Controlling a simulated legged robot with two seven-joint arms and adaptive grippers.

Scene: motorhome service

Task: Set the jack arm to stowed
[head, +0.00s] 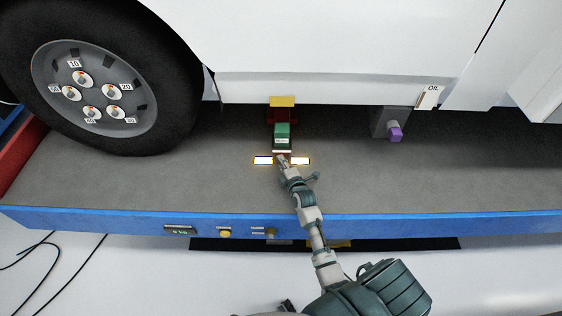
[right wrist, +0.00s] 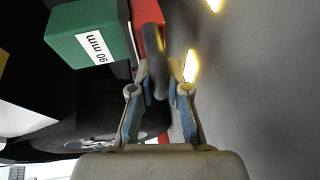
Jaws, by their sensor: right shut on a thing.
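The red jack (head: 283,113) stands on the grey platform under the white motorhome's side, with a yellow pad (head: 282,101) at its top against the sill. A green block (head: 282,134) sits on its near side; the right wrist view shows this green block (right wrist: 88,32) with a "90 mm" label. My right gripper (head: 284,163) is at the jack's near end. In the right wrist view its fingers (right wrist: 158,88) are shut on a dark rounded bar (right wrist: 153,50), which looks like the jack arm, beside a red part. The bar's far end is out of frame. My left gripper is not in view.
Lit marks (head: 263,160) lie on the platform beside the gripper. A wheel (head: 95,85) with numbered nuts stands left. A dark block with a purple cap (head: 395,133) hangs right, near a small tag (head: 428,97). The platform's blue front edge (head: 400,224) carries small controls.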

